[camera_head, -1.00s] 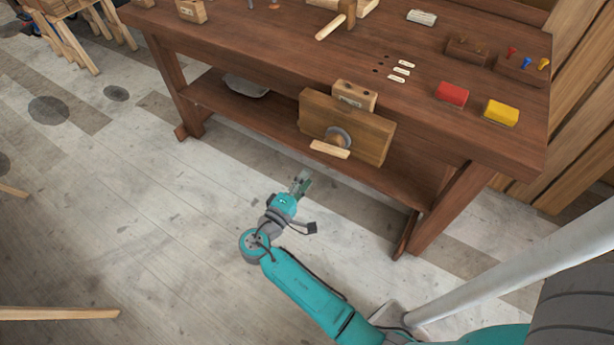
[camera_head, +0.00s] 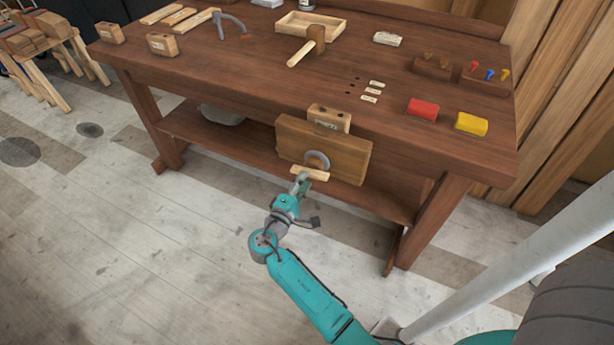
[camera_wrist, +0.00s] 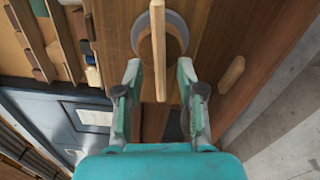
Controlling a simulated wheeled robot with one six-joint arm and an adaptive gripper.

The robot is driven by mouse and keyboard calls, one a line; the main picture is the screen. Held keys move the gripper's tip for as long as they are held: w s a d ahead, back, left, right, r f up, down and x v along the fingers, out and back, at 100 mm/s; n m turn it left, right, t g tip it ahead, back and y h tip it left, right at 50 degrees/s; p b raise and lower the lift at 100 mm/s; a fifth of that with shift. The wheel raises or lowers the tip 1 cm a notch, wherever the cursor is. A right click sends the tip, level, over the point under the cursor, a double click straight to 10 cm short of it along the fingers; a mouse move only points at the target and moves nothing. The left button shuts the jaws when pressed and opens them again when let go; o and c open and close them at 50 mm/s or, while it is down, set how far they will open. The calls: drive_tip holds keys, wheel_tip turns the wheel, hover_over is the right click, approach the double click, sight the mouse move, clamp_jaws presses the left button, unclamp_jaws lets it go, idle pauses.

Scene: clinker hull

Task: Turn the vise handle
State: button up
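The vise is a wooden jaw (camera_head: 345,160) on the front of the workbench, with a grey round collar (camera_head: 317,158). Its handle is a pale wooden bar (camera_head: 311,173), lying roughly level across the collar in the head view. In the wrist view the handle (camera_wrist: 158,45) runs upright in the picture, in front of the grey collar (camera_wrist: 177,38). My gripper (camera_head: 301,179) is just below the handle in the head view. In the wrist view its fingers (camera_wrist: 159,75) are apart, one on each side of the handle's lower end. I cannot tell whether they touch it.
A lower shelf (camera_head: 250,143) and bench leg (camera_head: 432,215) stand near my arm. The floor (camera_head: 150,260) at the left is clear.

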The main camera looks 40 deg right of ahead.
sight(312, 169)
drive_tip(key=shift+x, duration=1.5)
clamp_jaws()
drive_tip(key=shift+m, duration=1)
unclamp_jaws()
